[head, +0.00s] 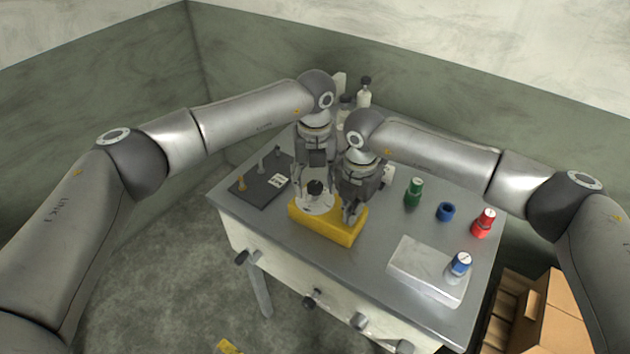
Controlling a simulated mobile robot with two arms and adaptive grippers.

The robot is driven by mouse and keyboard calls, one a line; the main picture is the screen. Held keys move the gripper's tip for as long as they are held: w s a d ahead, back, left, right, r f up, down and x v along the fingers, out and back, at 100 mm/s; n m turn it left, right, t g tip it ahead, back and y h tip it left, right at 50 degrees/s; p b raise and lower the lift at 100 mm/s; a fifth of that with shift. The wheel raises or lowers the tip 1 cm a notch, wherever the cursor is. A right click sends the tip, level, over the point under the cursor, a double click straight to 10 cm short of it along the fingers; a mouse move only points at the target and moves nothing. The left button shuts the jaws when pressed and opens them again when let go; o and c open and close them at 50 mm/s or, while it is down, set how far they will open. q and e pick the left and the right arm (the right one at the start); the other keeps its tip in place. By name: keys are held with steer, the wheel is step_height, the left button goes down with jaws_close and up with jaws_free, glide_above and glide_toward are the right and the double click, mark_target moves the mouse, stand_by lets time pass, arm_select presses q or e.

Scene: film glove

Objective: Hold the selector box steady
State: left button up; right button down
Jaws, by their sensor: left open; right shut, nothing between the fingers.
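The selector box (330,229) is yellow and sits near the front edge of the grey metal table. It has a white round dial plate (314,206) with a black knob (315,188) on its left part. My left gripper (315,194) is open, pointing down, with its fingers on either side of the knob; I cannot tell whether they touch it. My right gripper (349,220) is shut and empty, pointing down at the right part of the box. Its tips look at or just above the box top; contact is unclear.
A dark board with small pegs (258,188) lies left of the box. Green (414,191), blue (445,212) and red (483,223) items stand at right. A blue-topped item (460,263) stands on a pale slab (418,266). Bottles (364,93) stand at the back. Cardboard boxes (556,318) are lower right.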

arm_select(q)
steer(key=shift+f, duration=0.3)
steer(key=c, duration=1)
